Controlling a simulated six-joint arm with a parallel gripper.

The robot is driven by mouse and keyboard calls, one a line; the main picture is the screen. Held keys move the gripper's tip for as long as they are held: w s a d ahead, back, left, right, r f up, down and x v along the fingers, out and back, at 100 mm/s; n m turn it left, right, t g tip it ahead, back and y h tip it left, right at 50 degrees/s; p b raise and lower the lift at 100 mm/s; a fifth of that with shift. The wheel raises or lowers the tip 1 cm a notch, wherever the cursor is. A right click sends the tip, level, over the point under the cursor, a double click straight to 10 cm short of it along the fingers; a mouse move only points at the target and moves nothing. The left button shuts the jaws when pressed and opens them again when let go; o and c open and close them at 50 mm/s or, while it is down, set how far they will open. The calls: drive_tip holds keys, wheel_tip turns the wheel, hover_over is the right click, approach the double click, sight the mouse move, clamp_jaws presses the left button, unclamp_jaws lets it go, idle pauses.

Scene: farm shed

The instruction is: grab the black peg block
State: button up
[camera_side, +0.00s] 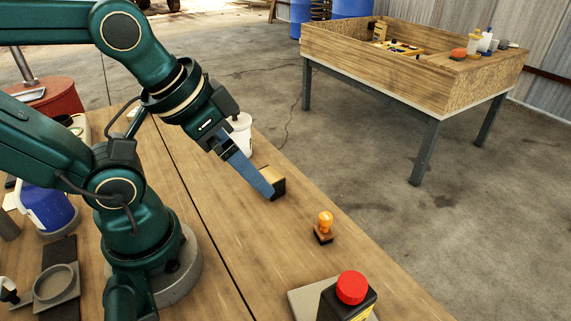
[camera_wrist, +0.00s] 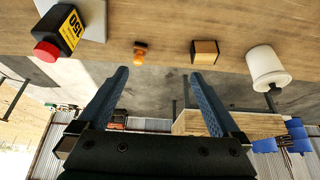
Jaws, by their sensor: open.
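A small block (camera_side: 279,186) with a tan top and black side stands on the wooden table near its far edge; it is the thing in view that best fits the black peg block. In the wrist view the block (camera_wrist: 205,52) shows a tan face with dark edges, just beyond the right fingertip. My gripper (camera_wrist: 158,76) is open, with nothing between its blue fingers. In the side view my gripper (camera_side: 266,192) points down at the block, and a finger overlaps part of it. I cannot tell whether they touch.
An orange-topped piece with a dark base (camera_side: 323,228) stands nearby. A black container with a red cap (camera_side: 350,292) is nearer the camera. A white canister (camera_side: 240,135) stands behind my gripper. The tabletop (camera_side: 240,225) between them is clear.

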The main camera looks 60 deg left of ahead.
drive_tip(key=shift+c, duration=0.4)
idle(0.3)
drive_tip(key=m+g+y, duration=0.4)
drive_tip(key=m+y, duration=0.7)
drive_tip(key=m, duration=0.6)
hover_over(264, 173)
drive_tip(key=d, duration=0.1)
wheel_tip(264, 173, down, 8)
drive_tip(key=shift+d+f, duration=0.15)
drive_tip(key=f+m, duration=0.1)
drive_tip(key=f, duration=0.1)
drive_tip(key=d+f+m+y, duration=0.1)
drive_tip(key=f+m, duration=0.1)
drive_tip(key=shift+w+d+f+t+y, duration=0.2)
drive_tip(key=shift+f+t+y, duration=0.1)
drive_tip(key=shift+f+t, duration=0.1)
drive_tip(key=shift+s+f, duration=0.15)
drive_tip(key=shift+f, duration=0.05)
drive_tip(key=shift+x, duration=2.55)
